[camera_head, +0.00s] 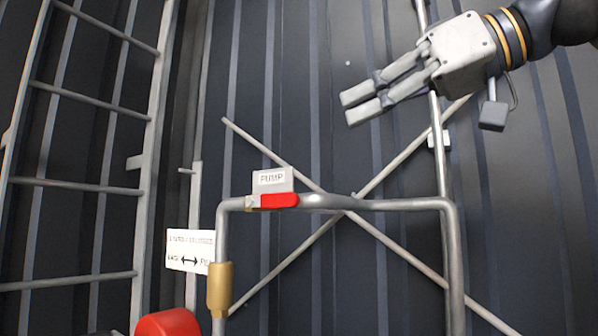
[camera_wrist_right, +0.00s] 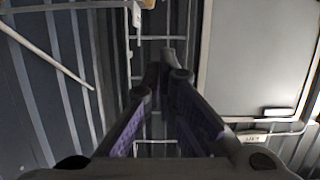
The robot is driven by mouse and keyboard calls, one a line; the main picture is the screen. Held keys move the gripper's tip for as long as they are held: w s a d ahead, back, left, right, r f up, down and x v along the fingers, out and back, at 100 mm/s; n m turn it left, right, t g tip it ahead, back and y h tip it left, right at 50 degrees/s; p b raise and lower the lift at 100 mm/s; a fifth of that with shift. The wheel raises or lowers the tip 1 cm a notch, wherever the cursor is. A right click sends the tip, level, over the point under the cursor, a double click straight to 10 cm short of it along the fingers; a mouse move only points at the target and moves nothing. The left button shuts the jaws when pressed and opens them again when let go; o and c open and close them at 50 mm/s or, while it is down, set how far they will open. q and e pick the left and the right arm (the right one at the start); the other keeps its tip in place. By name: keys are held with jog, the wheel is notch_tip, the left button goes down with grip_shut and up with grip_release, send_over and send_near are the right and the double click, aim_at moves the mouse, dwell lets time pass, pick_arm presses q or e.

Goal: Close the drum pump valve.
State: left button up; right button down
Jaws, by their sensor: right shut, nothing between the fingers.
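The valve has a red handle (camera_head: 279,200) on the grey horizontal pipe (camera_head: 395,205), just below a small plate labelled PUMP (camera_head: 270,178). The handle lies roughly along the pipe, pointing right. My right gripper (camera_head: 356,107) is at the upper right of the head view, above the pipe and apart from the handle. Its fingers point left and slightly down, shut with nothing between them. In the right wrist view its fingers (camera_wrist_right: 167,72) converge; I cannot make out the red handle there. My left gripper is not in view.
A metal ladder (camera_head: 150,130) stands at the left. Crossed thin bars (camera_head: 400,155) lie behind the pipe against the dark ribbed wall. A white sign with a double arrow (camera_head: 190,252) and a red rounded object (camera_head: 168,322) are at lower left. A light panel (camera_wrist_right: 258,60) fills the wrist view's right side.

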send_over(271, 201)
jog(key=s+d, duration=0.1)
jog(key=d, duration=0.2)
jog(key=f, duration=0.5)
jog(key=shift+s+d+f, duration=0.2)
jog(key=shift+f, duration=0.05)
jog(key=shift+d+f, duration=0.1)
jog(key=shift+f, duration=0.45)
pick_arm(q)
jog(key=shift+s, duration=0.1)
pick_arm(e)
jog(key=shift+w, duration=0.1)
